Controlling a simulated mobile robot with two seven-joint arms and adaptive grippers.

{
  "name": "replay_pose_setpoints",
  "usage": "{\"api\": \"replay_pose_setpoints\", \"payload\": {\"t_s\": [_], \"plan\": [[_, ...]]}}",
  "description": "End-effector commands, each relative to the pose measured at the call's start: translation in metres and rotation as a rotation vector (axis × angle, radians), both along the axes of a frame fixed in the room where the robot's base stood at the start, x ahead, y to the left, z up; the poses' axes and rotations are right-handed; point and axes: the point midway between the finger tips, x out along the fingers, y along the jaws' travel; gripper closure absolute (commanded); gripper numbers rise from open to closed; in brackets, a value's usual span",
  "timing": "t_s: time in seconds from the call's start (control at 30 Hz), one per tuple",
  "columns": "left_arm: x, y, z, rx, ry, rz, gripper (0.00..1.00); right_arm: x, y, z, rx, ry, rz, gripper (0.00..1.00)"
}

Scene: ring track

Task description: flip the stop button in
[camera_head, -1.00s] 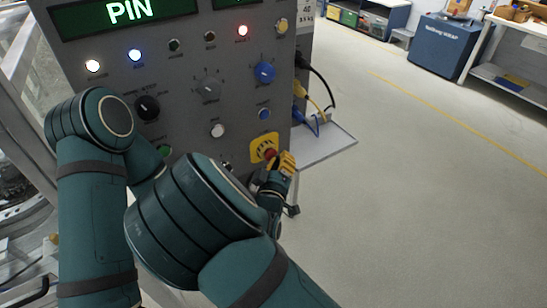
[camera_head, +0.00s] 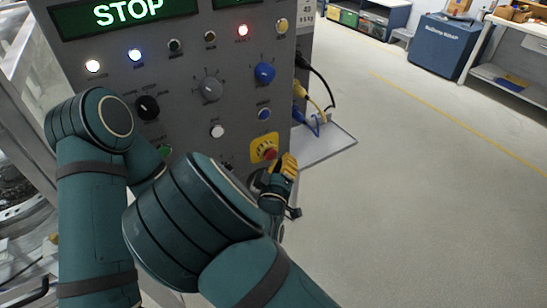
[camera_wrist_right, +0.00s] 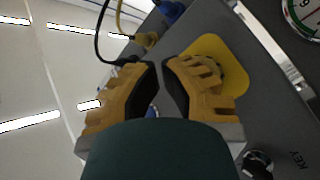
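The red stop button (camera_head: 270,153) sits on a yellow plate (camera_head: 257,147) at the lower right of the grey control panel (camera_head: 185,115). The display (camera_head: 125,13) reads STOP. My right gripper (camera_head: 286,164) is just right of and below the button in the head view. In the right wrist view its orange fingers (camera_wrist_right: 158,63) are close together with a slim empty gap. The yellow plate (camera_wrist_right: 213,45) shows behind the right finger, which largely hides the button. I cannot tell if the fingers touch the button or how deep it sits. My left gripper is out of sight.
Other knobs, lamps and buttons cover the panel, including a blue knob (camera_head: 264,72) and a white button (camera_head: 217,131). Cables (camera_head: 315,95) hang at its right side over a grey floor plate (camera_head: 325,145). The floor to the right is clear.

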Motion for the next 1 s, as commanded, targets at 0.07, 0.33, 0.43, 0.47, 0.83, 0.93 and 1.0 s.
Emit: {"api": "replay_pose_setpoints", "payload": {"t_s": [0.07,0.33,0.43,0.47,0.83,0.93,1.0], "plan": [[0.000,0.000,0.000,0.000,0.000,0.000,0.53,-0.003,-0.002,0.000,-0.001,0.002,0.000,1.00],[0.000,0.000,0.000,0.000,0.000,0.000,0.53,-0.004,-0.003,0.000,0.000,0.001,0.000,1.00],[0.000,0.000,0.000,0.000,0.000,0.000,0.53,-0.005,-0.004,0.000,-0.001,0.002,0.000,1.00],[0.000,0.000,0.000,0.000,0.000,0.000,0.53,-0.006,-0.004,0.000,-0.001,0.002,0.000,1.00],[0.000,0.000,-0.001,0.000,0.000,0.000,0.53,-0.032,-0.023,0.000,-0.001,0.001,-0.002,1.00],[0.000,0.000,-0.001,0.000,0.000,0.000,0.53,-0.039,-0.028,0.000,-0.001,0.002,-0.001,1.00],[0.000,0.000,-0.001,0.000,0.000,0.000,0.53,-0.042,-0.031,0.000,-0.001,0.001,-0.001,1.00]]}}
